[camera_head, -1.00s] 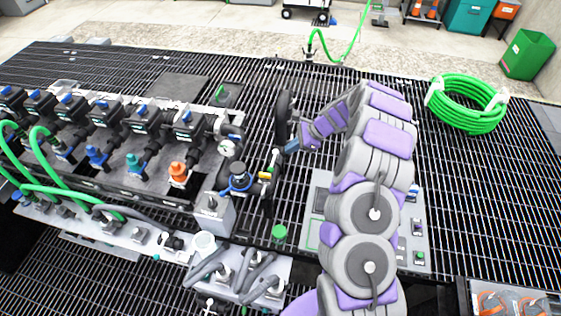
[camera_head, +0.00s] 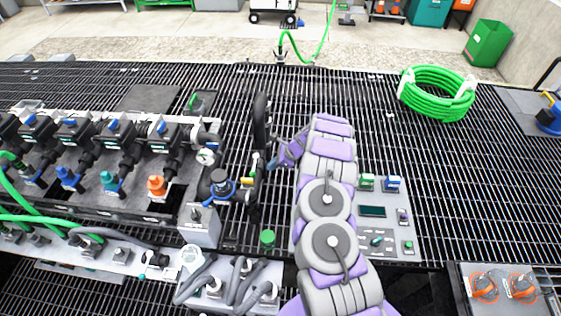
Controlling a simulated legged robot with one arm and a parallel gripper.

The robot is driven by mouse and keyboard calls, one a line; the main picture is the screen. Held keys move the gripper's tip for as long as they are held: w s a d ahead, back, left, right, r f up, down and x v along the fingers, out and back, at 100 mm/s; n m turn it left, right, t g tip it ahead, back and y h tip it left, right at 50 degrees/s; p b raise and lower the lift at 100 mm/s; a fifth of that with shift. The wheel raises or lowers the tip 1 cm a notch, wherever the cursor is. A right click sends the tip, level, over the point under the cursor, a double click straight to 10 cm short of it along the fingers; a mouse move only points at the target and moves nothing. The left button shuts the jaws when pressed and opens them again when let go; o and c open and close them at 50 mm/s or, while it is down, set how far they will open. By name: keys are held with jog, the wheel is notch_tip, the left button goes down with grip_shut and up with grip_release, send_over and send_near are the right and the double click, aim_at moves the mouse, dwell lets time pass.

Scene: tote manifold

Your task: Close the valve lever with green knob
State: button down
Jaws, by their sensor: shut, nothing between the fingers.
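A round green knob (camera_head: 267,237) shows from above in the lower middle, right of a grey box. Its lever is hard to make out. A dark valve body with a blue ring (camera_head: 220,187) stands at the manifold's right end, with a small yellow and green part (camera_head: 248,180) beside it. My gripper (camera_head: 272,164) is small in the picture, just right of that part and above the green knob, apart from the knob. It looks shut and empty. Whether it touches the nearby pipework cannot be told.
A black upright wheel (camera_head: 261,120) stands just behind my gripper. A control panel (camera_head: 401,220) lies right of my arm. The manifold with blue, teal and orange fittings (camera_head: 157,188) fills the left. A green hose coil (camera_head: 437,93) lies on the grating at the right.

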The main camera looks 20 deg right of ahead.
aim_at(254, 165)
jog(key=a, duration=0.1)
jog(key=w+a+f, duration=0.1)
jog(key=a, duration=0.2)
jog(key=shift+w+a+f+b, duration=0.1)
jog(key=shift+w+f+b, duration=0.25)
